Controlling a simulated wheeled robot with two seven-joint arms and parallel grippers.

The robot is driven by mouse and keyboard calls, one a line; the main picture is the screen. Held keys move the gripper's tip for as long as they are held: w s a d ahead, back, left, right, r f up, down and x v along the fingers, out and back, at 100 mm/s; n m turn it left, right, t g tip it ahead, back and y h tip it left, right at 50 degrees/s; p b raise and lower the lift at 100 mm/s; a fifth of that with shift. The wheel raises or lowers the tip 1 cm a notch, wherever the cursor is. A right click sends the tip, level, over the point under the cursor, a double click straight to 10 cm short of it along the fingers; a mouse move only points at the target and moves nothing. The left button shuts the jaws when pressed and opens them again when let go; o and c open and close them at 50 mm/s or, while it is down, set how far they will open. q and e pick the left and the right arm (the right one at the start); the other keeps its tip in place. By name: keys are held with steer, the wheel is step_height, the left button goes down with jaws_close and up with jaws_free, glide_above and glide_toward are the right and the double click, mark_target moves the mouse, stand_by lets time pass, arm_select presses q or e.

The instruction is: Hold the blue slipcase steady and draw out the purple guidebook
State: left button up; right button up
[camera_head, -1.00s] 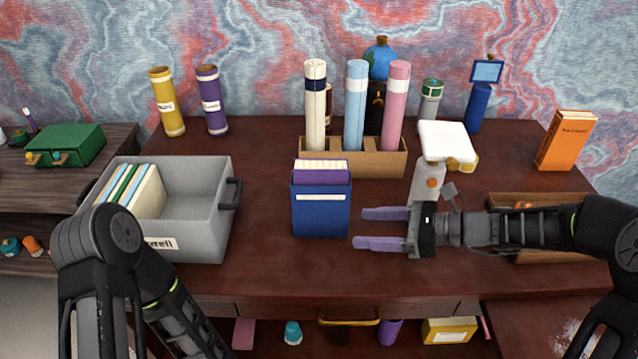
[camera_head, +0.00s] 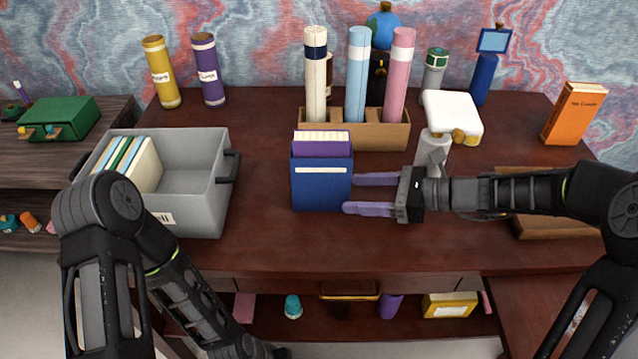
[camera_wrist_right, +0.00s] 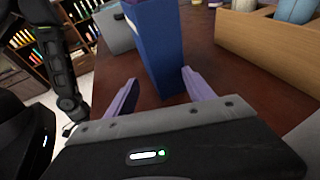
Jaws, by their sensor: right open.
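The blue slipcase (camera_head: 321,187) stands upright on the desk in the middle of the head view. The top of the purple guidebook (camera_head: 321,148) shows above its rim, and the rest is hidden inside. My right gripper (camera_head: 363,194) is open, just to the right of the slipcase, its purple fingers pointing at its side. In the right wrist view the slipcase (camera_wrist_right: 155,45) stands ahead, between and beyond the two spread fingers (camera_wrist_right: 158,95). My left arm comes in at the lower left of the head view; its gripper cannot be made out.
A grey bin (camera_head: 196,191) with several books stands at left. Behind the slipcase, a wooden rack (camera_head: 372,136) holds rolled tubes. A white-topped lamp (camera_head: 450,112) stands behind my right gripper. An orange book (camera_head: 573,114) is at far right. Bare desk lies before the slipcase.

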mark_target(326, 193)
steer(key=b+x, duration=0.2)
steer(key=x, duration=0.5)
steer(key=shift+w+a+f, duration=0.1)
steer(key=shift+a+f, duration=0.05)
steer(key=shift+a, duration=0.25)
steer(key=shift+c, duration=0.3)
jaws_close()
steer(key=c, duration=1.2)
jaws_free()
steer(key=o, duration=1.5)
